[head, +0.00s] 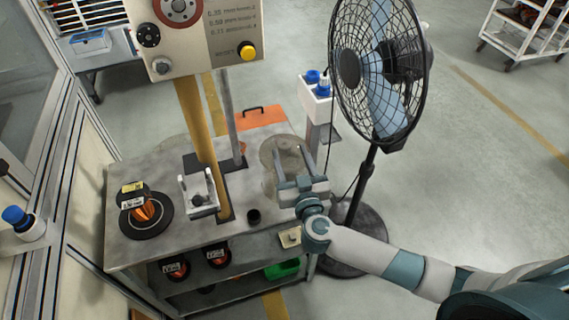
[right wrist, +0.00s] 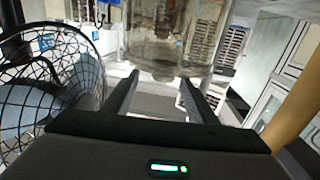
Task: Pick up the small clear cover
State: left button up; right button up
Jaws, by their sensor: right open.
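The clear cover (head: 268,158) looks like a see-through round cylinder at the right end of the grey workbench. My right gripper (head: 292,152) comes in from the right of the head view, with its fingers open and overlapping the cover there. In the right wrist view the cover (right wrist: 160,55) stands just ahead of the open fingertips (right wrist: 157,78), centred roughly between them. I cannot tell whether the fingers touch it. Its edges are faint. My left gripper is not in view.
The grey bench (head: 150,240) holds a yellow post (head: 200,130), a white metal fixture (head: 200,190) and a black round spool base (head: 160,220). A large fan (head: 385,70) stands close to my right arm.

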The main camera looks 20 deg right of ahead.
aim_at(284, 142)
jog(key=shift+w, duration=0.1)
jog(key=w, duration=0.2)
jog(key=w+p, duration=0.1)
jog(key=shift+w+a+r, duration=0.2)
jog(key=shift+w+r, duration=0.15)
jog(key=shift+w+f, duration=0.1)
jog(key=shift+w, duration=0.6)
grip_shut()
